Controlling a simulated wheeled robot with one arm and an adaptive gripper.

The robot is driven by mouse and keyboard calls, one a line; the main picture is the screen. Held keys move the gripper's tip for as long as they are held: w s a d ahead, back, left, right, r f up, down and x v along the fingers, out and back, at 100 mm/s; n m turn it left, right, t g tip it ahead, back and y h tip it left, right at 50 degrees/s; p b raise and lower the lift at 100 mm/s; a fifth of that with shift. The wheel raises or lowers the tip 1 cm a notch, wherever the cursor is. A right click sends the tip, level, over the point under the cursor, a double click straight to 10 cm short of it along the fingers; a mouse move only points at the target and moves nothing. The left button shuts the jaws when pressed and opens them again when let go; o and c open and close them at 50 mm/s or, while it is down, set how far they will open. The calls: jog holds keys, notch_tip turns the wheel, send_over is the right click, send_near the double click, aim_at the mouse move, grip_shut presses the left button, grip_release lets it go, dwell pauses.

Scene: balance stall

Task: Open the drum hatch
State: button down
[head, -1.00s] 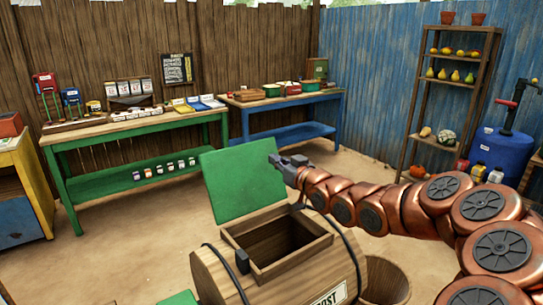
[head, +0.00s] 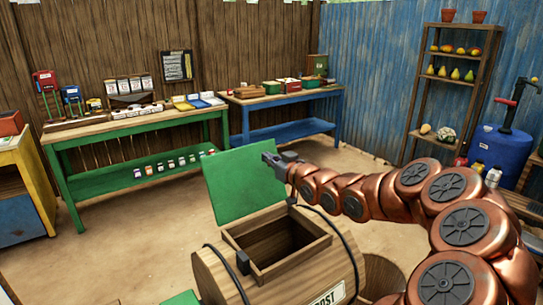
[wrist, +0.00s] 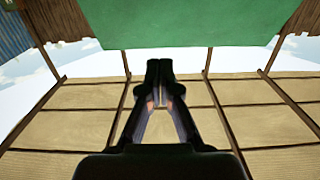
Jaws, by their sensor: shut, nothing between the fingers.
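The wooden compost drum (head: 215,275) lies at the bottom middle of the head view. Its green hatch (head: 240,188) stands up, tilted back, behind the square opening (head: 285,245), which is uncovered and dark inside. My gripper (head: 268,160) is shut and empty at the hatch's upper right edge; I cannot tell whether it touches. In the wrist view my shut fingers (wrist: 160,65) point up toward a green panel (wrist: 190,22), apparently the hatch, across the top.
A green bench (head: 140,135) and a blue bench (head: 285,98) stand at the back with small goods. A shelf of fruit (head: 455,90) and a blue barrel (head: 500,150) stand at the right. Bare floor lies left of the drum.

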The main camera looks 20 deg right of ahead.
jog(key=shift+g, duration=0.3)
jog(key=shift+r+p+x, duration=0.15)
jog(key=shift+p+x, duration=0.55)
jog(key=shift+x, duration=0.6)
jog(key=shift+r+p+x, duration=0.15)
jog(key=shift+p+x, duration=0.5)
jog(key=shift+x, duration=0.7)
send_near(252, 150)
jog(key=s+d+r, duration=0.1)
jog(key=s+r, duration=0.4)
jog(key=s, duration=0.2)
jog(key=shift+d+b, duration=0.2)
jog(key=shift+b, duration=0.25)
jog(key=shift+a+f, duration=0.1)
jog(key=shift+f, duration=0.05)
